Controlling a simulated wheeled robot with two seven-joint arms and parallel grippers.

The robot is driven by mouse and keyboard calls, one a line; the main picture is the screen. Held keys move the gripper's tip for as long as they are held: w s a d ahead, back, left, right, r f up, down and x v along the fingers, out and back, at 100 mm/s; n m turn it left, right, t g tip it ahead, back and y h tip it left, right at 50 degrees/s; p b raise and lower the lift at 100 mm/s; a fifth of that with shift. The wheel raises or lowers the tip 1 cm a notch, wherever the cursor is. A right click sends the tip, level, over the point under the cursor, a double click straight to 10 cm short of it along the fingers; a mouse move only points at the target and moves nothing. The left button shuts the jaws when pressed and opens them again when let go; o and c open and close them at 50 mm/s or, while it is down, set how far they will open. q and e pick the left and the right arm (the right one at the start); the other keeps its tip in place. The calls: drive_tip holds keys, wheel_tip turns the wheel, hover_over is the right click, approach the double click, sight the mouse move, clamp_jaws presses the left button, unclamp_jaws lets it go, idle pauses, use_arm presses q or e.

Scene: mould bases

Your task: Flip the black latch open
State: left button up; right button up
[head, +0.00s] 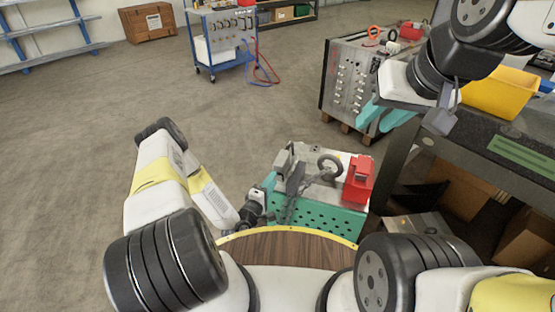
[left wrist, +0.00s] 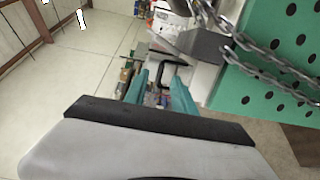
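A grey metal mould base (head: 350,85) with rows of pale fittings stands on a wooden pallet, right of centre in the head view. I cannot make out the black latch for certain. My right gripper (head: 372,126) comes from the upper right. Its teal fingers look spread and empty, in front of the block's right part; contact cannot be told. My left gripper (head: 268,185) is by the left edge of the teal cart, its fingers mostly hard to see in the head view. In the left wrist view the left gripper (left wrist: 160,77) has its teal fingers apart with nothing held between them.
The teal perforated cart (head: 318,219) carries a red box (head: 358,180), a dark ring (head: 330,166) and a chain (head: 288,208); the chain also hangs in the left wrist view (left wrist: 262,62). A workbench with a yellow bin (head: 500,95) stands right. The floor at left is clear.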

use_arm(q)
drive_tip(key=shift+x, duration=1.4)
clamp_jaws()
drive_tip(key=shift+s, duration=0.1)
drive_tip(key=shift+s+a+f+m+t+h, duration=0.15)
drive_tip(key=shift+s+f+t+h, duration=0.25)
drive_tip(key=shift+t, duration=0.65)
drive_tip(key=shift+s+f+m+t+h, duration=0.25)
drive_tip(key=shift+f+t+h, duration=0.3)
drive_tip(key=shift+t, duration=0.55)
drive_tip(key=shift+s+a+f+m+t+h, duration=0.1)
drive_tip(key=shift+s+f+t+h, duration=0.3)
drive_tip(key=shift+t, duration=0.65)
drive_tip(key=shift+w, duration=0.1)
unclamp_jaws()
